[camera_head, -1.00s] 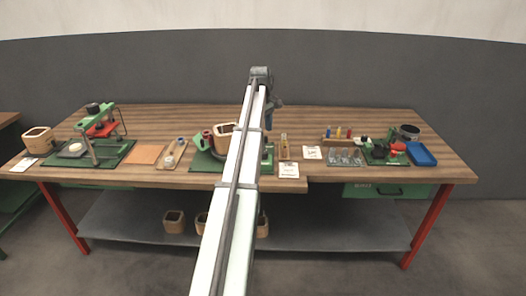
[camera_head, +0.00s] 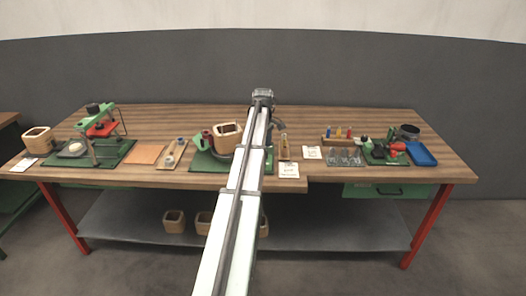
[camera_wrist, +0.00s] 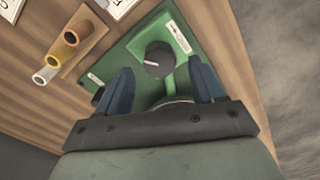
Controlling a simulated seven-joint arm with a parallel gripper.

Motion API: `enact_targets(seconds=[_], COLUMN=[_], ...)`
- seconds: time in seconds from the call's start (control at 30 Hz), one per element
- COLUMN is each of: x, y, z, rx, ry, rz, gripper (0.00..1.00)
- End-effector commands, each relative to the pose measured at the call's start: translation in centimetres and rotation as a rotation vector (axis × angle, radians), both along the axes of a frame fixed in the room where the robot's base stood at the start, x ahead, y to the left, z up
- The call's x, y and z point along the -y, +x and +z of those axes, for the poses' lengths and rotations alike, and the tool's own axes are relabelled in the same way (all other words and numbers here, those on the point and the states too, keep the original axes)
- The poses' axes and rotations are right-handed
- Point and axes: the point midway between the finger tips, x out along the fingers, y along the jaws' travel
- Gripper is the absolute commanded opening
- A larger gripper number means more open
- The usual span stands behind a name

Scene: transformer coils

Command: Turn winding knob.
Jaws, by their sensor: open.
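The winding knob (camera_wrist: 158,58) is a dark round knob with a pale pointer line, on a green housing (camera_wrist: 178,35) in the wrist view. My gripper (camera_wrist: 163,82) is open, with its two blue fingers apart. The knob shows between and just beyond the fingertips, and I see no contact. In the head view, my arm hides the knob and most of my gripper. The green winding station base (camera_head: 205,168) shows at the middle of the table, with a wooden square coil former (camera_head: 227,132) on it.
A small wooden rack (camera_wrist: 85,38) with several coloured cylinders stands left of the housing in the wrist view. White cards (camera_head: 289,171) lie nearby. To the right are a green station (camera_head: 385,155) and a blue tray (camera_head: 421,154).

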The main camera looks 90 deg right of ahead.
Motion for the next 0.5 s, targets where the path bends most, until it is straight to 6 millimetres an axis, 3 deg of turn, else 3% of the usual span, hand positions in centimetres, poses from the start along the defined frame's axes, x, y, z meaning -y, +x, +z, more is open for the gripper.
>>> enact_targets(seconds=[0.2,0.5], x=[0.0,0.0], y=[0.0,0.0], z=[-2.2,-2.8], rx=[0.000,0.000], ry=[0.000,0.000], rz=[0.000,0.000], gripper=[0.68,0.68])
